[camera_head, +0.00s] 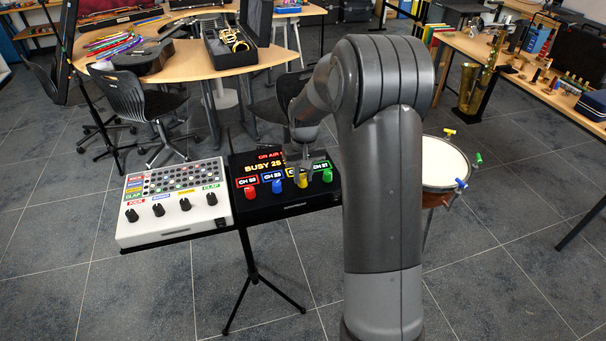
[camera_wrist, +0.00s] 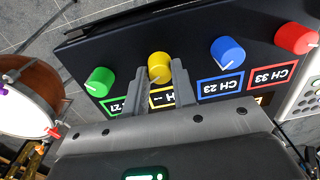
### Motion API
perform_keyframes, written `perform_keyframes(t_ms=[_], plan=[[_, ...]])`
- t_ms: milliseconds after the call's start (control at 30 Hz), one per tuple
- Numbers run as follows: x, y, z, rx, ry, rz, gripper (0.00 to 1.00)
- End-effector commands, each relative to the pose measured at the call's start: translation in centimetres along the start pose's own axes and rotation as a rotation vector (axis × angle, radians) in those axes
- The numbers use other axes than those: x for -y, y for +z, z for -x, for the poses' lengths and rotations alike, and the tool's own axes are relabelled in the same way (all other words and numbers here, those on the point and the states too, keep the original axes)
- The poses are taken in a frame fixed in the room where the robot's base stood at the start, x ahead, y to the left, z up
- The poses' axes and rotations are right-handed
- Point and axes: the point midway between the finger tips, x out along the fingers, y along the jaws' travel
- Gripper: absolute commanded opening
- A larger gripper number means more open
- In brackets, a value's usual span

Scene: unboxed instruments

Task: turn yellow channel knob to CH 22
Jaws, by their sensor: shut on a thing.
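The yellow knob (camera_wrist: 159,67) sits on the black box (camera_wrist: 196,26) between the green knob (camera_wrist: 100,81) and the blue knob (camera_wrist: 227,52). My gripper (camera_wrist: 160,69) has one finger on each side of the yellow knob and is shut on it. The knob's white pointer mark shows near its lower edge. The yellow-framed label (camera_wrist: 162,97) is partly hidden by the fingers; I read "H --". In the head view my gripper (camera_head: 302,172) partly covers the yellow knob (camera_head: 301,181) and the box's display (camera_head: 265,166), where "BUSY 25" shows.
The red knob (camera_wrist: 296,38) is at the right in the wrist view, labelled CH 33; the blue one is labelled CH 23. A white mixer (camera_head: 175,228) stands left of the black box. A drum (camera_head: 443,165) stands to the right, partly behind my arm.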

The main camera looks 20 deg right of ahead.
Motion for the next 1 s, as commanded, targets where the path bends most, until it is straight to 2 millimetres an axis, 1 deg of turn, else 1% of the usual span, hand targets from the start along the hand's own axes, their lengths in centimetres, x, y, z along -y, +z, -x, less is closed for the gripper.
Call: perform_keyframes(t_ms=[300, 600, 800, 1000], plan=[[0.00, 0.03, -0.07, 0.011, -0.001, 0.296, 0.01], [0.00, 0.01, -0.08, 0.017, -0.001, 0.527, 0.01], [0.03, 0.00, -0.09, 0.020, -0.002, 0.625, 0.01], [-0.01, 0.01, -0.09, 0.022, -0.002, 0.675, 0.01]])
